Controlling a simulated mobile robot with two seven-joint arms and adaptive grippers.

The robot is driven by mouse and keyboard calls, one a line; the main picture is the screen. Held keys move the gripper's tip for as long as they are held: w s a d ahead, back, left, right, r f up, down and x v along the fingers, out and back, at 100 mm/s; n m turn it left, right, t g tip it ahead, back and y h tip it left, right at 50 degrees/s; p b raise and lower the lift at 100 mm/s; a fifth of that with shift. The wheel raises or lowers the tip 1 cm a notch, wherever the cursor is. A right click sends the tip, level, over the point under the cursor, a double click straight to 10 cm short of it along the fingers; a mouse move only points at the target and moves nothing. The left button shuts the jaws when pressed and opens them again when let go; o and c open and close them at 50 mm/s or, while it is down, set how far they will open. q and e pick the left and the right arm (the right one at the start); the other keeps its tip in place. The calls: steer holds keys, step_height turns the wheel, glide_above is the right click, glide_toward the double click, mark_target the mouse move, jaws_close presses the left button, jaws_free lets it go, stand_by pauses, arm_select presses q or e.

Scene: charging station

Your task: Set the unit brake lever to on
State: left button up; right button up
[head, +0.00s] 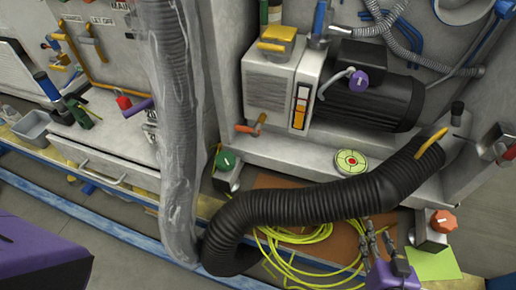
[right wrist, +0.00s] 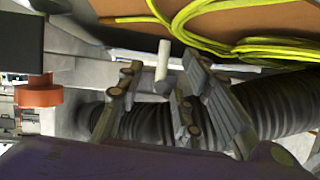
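I cannot tell for sure which part is the unit brake lever. Candidates in the head view are an orange-handled lever (head: 251,127) at the front left of the grey unit (head: 270,88), and a bent lever with a purple knob (head: 357,80) on the motor side. My right gripper (head: 381,243) is low at the front, beside the black hose and well apart from both. In the right wrist view its fingers (right wrist: 158,108) stand apart with nothing clearly held. A short white peg (right wrist: 162,60) shows beyond them; its contact is unclear. My left gripper is not in view.
A thick black hose (head: 310,203) arches in front of the unit. Yellow cable (head: 300,258) lies coiled below it. An orange knob (head: 443,221) stands right of my right gripper, and a green knob (head: 226,160) sits at left. A grey translucent hose (head: 178,120) hangs left of the unit.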

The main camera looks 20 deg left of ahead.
steer(key=shift+w+r, duration=0.1)
steer(key=shift+w, duration=0.15)
steer(key=shift+w+a+n, duration=0.15)
steer(key=shift+n, duration=0.25)
steer(key=shift+w+a, duration=0.25)
steer(key=shift+w, duration=0.25)
steer(key=x, duration=0.6)
steer(key=shift+w+a+f+b, duration=0.1)
steer(key=shift+w+f+b, duration=0.1)
steer(key=shift+b, duration=0.2)
jaws_close()
